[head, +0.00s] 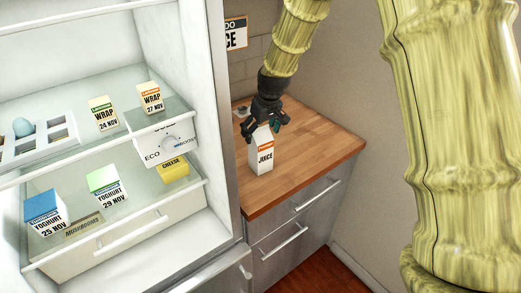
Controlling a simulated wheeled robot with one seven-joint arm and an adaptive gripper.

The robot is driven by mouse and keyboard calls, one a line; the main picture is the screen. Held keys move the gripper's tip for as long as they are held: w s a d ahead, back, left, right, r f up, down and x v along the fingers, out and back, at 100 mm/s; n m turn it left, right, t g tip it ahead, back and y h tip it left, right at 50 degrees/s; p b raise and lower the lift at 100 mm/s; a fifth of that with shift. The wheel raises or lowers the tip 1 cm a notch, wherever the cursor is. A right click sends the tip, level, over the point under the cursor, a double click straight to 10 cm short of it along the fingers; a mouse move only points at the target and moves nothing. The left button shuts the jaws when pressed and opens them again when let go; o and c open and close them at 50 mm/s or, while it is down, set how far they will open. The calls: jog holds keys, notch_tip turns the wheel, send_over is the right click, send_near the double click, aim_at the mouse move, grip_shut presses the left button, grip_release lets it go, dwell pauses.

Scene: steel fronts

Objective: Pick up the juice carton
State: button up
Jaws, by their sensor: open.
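The juice carton (262,157) is white with an orange band and the word JUICE. It stands upright on the wooden countertop (316,150), to the right of the open fridge. My gripper (264,129) is open and points down at the carton's top, with its dark fingers around or just in front of the upper part. I cannot tell whether the fingers touch the carton. The carton's top is partly hidden by the gripper.
The open fridge (220,130) stands close on the left, its side wall near the carton. Inside are wraps (103,116), yoghurts (105,187), cheese (173,169) and an egg rack (56,132). Steel drawers (290,222) are below the counter. The counter's right part is clear.

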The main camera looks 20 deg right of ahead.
jog(key=shift+p+x, duration=0.4)
jog(key=shift+x, duration=1.05)
jog(key=shift+r, duration=0.15)
grip_shut()
